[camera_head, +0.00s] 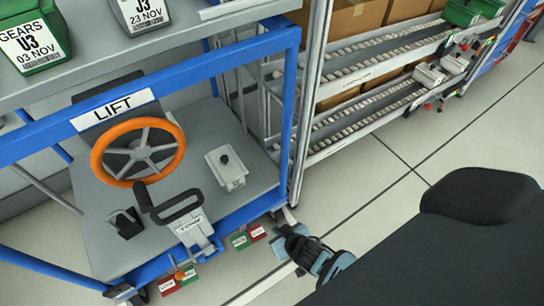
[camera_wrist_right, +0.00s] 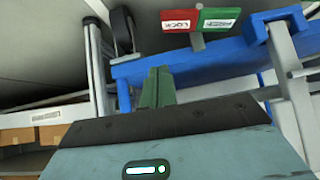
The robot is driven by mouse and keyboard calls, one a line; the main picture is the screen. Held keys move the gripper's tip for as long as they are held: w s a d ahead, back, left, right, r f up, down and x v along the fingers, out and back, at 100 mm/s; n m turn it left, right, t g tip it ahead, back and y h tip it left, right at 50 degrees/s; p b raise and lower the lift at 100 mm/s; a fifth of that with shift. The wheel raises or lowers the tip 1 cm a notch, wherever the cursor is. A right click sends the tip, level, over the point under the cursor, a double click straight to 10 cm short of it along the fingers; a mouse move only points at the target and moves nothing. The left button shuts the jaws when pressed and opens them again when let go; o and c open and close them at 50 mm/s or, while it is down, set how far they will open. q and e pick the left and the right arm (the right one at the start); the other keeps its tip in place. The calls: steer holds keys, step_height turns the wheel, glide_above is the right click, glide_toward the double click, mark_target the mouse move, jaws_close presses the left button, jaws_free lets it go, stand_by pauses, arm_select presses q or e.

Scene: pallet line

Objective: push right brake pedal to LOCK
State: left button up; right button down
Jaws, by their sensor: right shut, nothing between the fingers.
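The right brake pedal (camera_head: 250,236) is low at the front right of the blue cart, with a green half and a red half. In the right wrist view the pedal (camera_wrist_right: 199,22) shows at the top, its red half reading LOCK, beside a green half whose text I cannot read. I cannot tell which half is pressed down. My right gripper (camera_head: 284,238) is just right of the pedal near the floor. Its fingers (camera_wrist_right: 157,86) are shut and empty, and appear apart from the pedal. My left gripper is not in view.
The cart's blue frame (camera_head: 150,268) is beside the gripper, with a dark wheel (camera_wrist_right: 122,32). The left pedal (camera_head: 180,279) is farther left. An orange handwheel (camera_head: 98,158) and a crank stand on the deck. A roller rack (camera_head: 350,130) is behind. Open floor (camera_head: 380,220) lies to the right.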

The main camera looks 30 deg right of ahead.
steer(key=v, duration=0.1)
steer(key=p+v, duration=0.1)
steer(key=v, duration=0.1)
steer(key=shift+s+d, duration=0.1)
steer(key=shift+d, duration=0.15)
stand_by(0.4)
